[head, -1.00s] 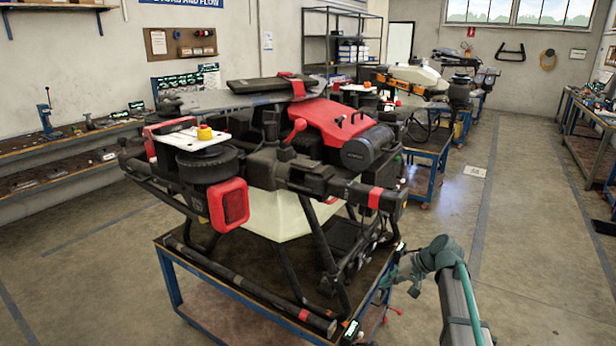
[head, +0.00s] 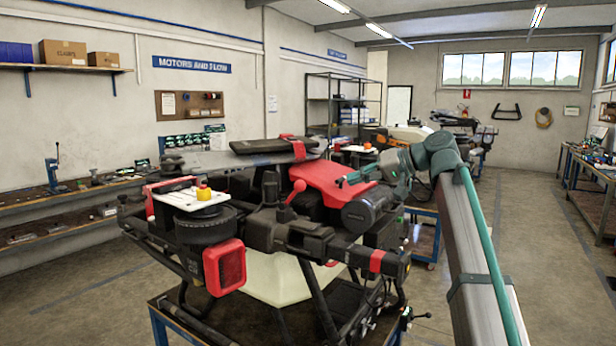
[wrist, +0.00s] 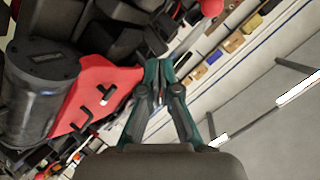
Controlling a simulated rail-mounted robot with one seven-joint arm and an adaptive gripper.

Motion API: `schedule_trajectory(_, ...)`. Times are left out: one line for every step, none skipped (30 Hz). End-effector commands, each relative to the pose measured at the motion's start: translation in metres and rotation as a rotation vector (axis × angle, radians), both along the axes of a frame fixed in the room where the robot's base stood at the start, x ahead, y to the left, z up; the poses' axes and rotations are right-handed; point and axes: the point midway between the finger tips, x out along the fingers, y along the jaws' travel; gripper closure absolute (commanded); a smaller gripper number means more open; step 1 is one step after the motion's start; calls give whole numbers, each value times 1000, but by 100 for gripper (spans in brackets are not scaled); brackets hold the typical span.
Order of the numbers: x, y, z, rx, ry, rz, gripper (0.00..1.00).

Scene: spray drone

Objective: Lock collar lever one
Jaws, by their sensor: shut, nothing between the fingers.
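The spray drone stands on a blue-framed cart. A red ball (wrist: 211,7), probably this lever's knob, shows at the top edge of the wrist view.
The black cylinder (head: 365,213) and red-banded arm (head: 377,260) lie close below my gripper. A white plate with a yellow knob (head: 204,193) is on the left motor. Open space lies above the drone. More drones stand behind.

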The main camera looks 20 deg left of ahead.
Motion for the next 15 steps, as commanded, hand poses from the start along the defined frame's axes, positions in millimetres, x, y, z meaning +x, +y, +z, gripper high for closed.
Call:
schedule_trajectory(-4, 3, 22, 12, -19, 13, 100)
schedule_trajectory(-8, 4, 31, 18, -27, 19, 100)
schedule_trajectory(-12, 5, 42, 26, -36, 28, 100)
schedule_trajectory(-15, 5, 49, 31, -42, 33, 100)
schedule_trajectory(-17, 6, 55, 35, -47, 37, 100)
schedule_trajectory(-20, 6, 62, 39, -53, 42, 100)
schedule_trajectory(-21, 7, 66, 41, -56, 46, 100)
schedule_trajectory(-23, 7, 69, 44, -59, 48, 100)
schedule_trajectory(-25, 7, 72, 47, -62, 51, 100)
schedule_trajectory(-25, 7, 74, 48, -64, 53, 100)
schedule_trajectory(-26, 7, 75, 49, -65, 54, 100)
schedule_trajectory(-26, 7, 76, 49, -65, 54, 100)
schedule_trajectory(-26, 7, 76, 49, -65, 55, 100)
schedule_trajectory(-26, 7, 76, 49, -65, 55, 100)
schedule_trajectory(-26, 7, 76, 49, -65, 54, 100)
